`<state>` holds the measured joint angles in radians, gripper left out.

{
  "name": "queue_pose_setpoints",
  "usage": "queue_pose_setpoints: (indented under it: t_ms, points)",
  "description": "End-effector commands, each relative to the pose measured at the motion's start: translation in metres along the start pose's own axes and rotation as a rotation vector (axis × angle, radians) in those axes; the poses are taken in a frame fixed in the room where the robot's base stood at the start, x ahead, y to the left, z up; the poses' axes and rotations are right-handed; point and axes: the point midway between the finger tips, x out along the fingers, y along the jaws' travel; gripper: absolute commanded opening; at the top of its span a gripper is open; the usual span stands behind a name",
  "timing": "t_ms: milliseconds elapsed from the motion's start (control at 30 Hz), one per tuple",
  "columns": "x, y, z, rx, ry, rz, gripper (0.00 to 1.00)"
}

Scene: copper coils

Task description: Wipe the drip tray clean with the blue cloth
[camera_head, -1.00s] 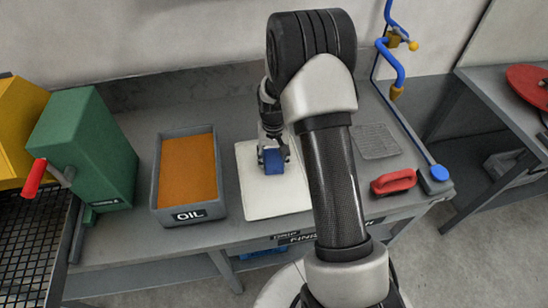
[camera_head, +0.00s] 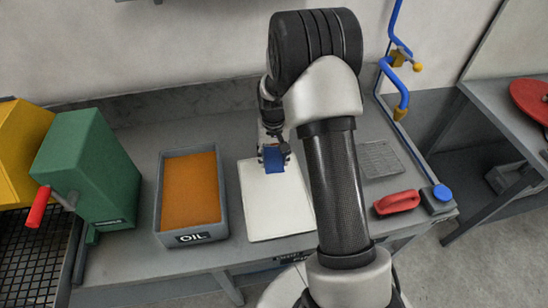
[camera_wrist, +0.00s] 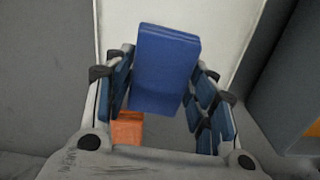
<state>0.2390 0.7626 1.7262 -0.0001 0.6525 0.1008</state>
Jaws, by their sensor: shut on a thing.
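The blue cloth (camera_head: 274,160), a folded block shape, is held in my gripper (camera_head: 274,153). In the wrist view the cloth (camera_wrist: 165,65) stands between the two finger pads of my gripper (camera_wrist: 167,85), which is shut on it. The drip tray, seen as a pale flat plate (camera_head: 275,212), lies on the bench under and in front of the cloth. My gripper is over the tray's far end. The tray also shows in the wrist view (camera_wrist: 225,30) behind the cloth. I cannot tell whether the cloth touches it. My arm hides part of the tray's right side.
A grey bin labelled OIL (camera_head: 190,195) with orange content stands left of the tray. A green machine (camera_head: 90,165) with a red handle is further left. A red-handled tool (camera_head: 397,202), a wire grid (camera_head: 381,158) and a blue pipe stand (camera_head: 442,194) are at right.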

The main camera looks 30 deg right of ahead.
Motion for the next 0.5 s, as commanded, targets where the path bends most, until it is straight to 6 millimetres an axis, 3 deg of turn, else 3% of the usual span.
queue_pose_setpoints:
  t_ms: [233, 500]
  points:
    - [-0.025, -0.002, 0.000, -0.002, 0.000, 0.000, 0.29]
    - [-0.029, -0.002, 0.000, -0.002, 0.000, 0.000, 0.29]
